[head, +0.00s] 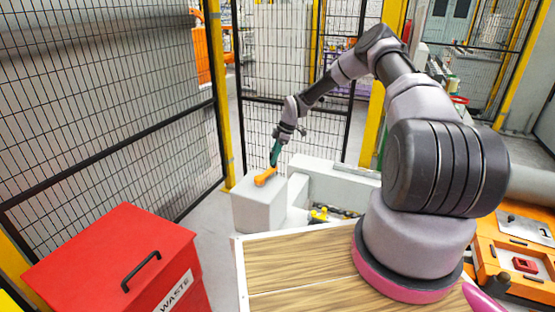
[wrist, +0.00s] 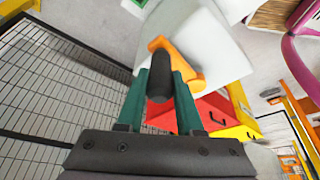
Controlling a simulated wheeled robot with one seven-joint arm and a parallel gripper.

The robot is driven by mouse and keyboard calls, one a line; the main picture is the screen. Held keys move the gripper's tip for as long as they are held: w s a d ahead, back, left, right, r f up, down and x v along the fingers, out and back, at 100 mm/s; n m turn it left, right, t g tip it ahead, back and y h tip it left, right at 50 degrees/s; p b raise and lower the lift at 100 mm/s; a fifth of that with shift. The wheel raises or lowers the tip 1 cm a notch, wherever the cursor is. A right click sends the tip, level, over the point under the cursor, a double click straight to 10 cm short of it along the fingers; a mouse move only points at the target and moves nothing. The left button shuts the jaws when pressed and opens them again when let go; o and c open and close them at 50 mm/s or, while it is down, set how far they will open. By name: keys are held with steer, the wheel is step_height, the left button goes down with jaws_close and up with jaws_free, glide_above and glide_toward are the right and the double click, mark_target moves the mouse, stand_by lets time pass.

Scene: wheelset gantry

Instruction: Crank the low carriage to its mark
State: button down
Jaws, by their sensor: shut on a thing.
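An orange crank (head: 265,177) sits on top of a pale grey block (head: 258,205) in the head view. In the wrist view the orange crank arm (wrist: 184,64) slants across in front of the pale block (wrist: 207,40). My gripper (head: 275,156) reaches down to the crank from above. In the wrist view my gripper's green fingers (wrist: 160,84) are shut on the crank's dark handle (wrist: 159,72), one on each side. A yellow and dark mechanism (head: 325,214) shows partly behind the block's right side. I cannot make out the low carriage or its mark.
A red waste bin (head: 120,262) stands at the front left. Black mesh fencing (head: 110,90) with yellow posts runs behind. A wooden top (head: 290,268) lies below my arm. An orange fixture (head: 520,245) is at the right. Open floor lies between bin and block.

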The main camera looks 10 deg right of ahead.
steer(key=shift+w+a+n, duration=0.15)
steer(key=shift+w+n, duration=0.15)
steer(key=shift+w, duration=0.05)
steer(key=shift+w+a, duration=0.3)
steer(key=shift+a, duration=0.2)
steer(key=c, duration=0.6)
jaws_free()
steer(key=shift+o, duration=0.2)
steer(key=shift+r, duration=0.1)
steer(key=v, duration=1)
steer(key=shift+r, duration=0.25)
steer(key=shift+r, duration=0.1)
